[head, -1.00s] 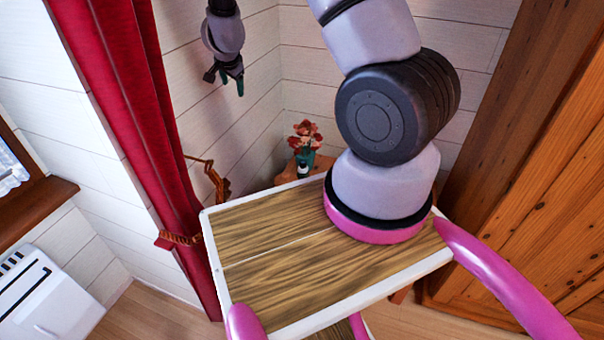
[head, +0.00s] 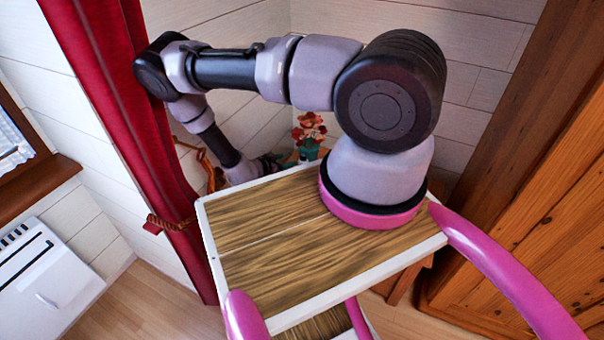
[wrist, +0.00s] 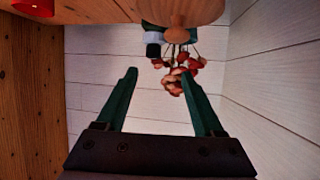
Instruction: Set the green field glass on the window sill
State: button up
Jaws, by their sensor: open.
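The window sill (head: 40,190) is a brown wooden ledge at the left of the head view. I cannot clearly make out the green field glass. A small dark green object with a white part (wrist: 153,42) shows at the top of the wrist view, beside the red flowers, and may be it. My gripper (wrist: 158,75) is open and empty, its two green fingers apart, pointing towards the flowers and this object without touching them. In the head view my gripper (head: 268,165) is low in the corner, left of the flowers and partly hidden behind my own top plate.
Red flowers (head: 308,130) stand in the corner on a small wooden stand, mostly hidden. A rounded wooden piece (wrist: 185,10) overhangs the wrist view's top. A red curtain (head: 125,130) hangs between corner and window. A wooden wardrobe (head: 530,200) stands right; a white heater (head: 45,280) is below the sill.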

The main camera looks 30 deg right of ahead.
aim_at(301, 157)
jog(key=shift+s+d+f, duration=0.3)
jog(key=shift+d+f, duration=0.15)
jog(key=shift+d, duration=0.15)
jog(key=x, duration=1)
jog(key=shift+d+r, duration=0.1)
jog(key=shift+d, duration=0.2)
grip_shut()
dwell(0.5)
